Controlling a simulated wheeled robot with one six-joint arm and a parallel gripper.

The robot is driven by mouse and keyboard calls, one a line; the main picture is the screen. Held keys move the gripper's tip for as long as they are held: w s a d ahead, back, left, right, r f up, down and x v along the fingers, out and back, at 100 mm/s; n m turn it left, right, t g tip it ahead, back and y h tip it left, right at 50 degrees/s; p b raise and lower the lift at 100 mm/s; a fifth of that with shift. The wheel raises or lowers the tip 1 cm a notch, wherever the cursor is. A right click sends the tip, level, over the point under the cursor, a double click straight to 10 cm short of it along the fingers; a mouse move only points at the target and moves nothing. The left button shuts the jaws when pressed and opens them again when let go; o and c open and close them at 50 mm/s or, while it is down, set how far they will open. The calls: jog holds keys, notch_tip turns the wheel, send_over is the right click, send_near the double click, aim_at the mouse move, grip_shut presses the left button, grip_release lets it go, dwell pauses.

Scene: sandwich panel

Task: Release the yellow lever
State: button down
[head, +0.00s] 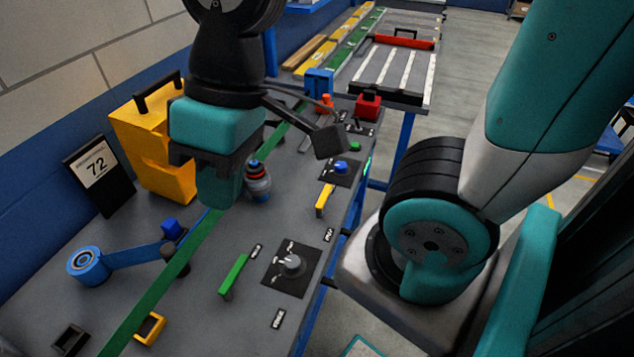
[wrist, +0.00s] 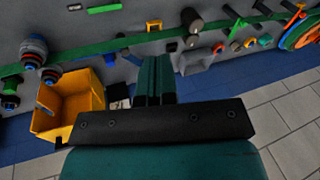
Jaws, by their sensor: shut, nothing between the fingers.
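The yellow lever (head: 324,201) sits on the grey bench top near its right edge, in the middle of the head view. It is a short bar lying at a slant, with its far end toward the upper right. I cannot make it out in the wrist view. My gripper (head: 219,195) hangs over the bench to the left of the lever and clearly apart from it. Its teal fingers are together with nothing between them, and they also show in the wrist view (wrist: 152,75).
A green lever (head: 234,276) and a black rotary knob panel (head: 291,268) lie nearer. A blue button (head: 341,168) stands behind the yellow lever. A yellow case (head: 150,150), a "72" sign (head: 98,175) and a blue tape roll (head: 88,265) occupy the left. Stacked discs (head: 257,180) stand beside my gripper.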

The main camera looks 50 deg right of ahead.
jog(key=w+d+f+m+h+b, duration=0.25)
jog(key=w+d+f+m, duration=0.25)
jog(key=w+m, duration=0.25)
jog(key=w+d+f+m+h+b, duration=0.1)
jog(key=w+d+f+m+b, duration=0.25)
jog(key=w+d+m, duration=0.4)
jog(key=w+d+f+m+g+h+b, duration=0.1)
jog(key=w+d+f+m+g+b, duration=0.1)
jog(key=d+f+m, duration=0.4)
jog(key=w+d+f+m+g+h+b, duration=0.1)
jog(key=d+f+m, duration=0.6)
jog(key=m, duration=1)
jog(key=w+d+g+b, duration=0.1)
jog(key=w+d+b, duration=0.1)
jog(key=shift+w+d+f, duration=0.2)
jog(key=shift+d+f, duration=0.1)
jog(key=shift+d, duration=0.05)
jog(key=shift+f, duration=0.1)
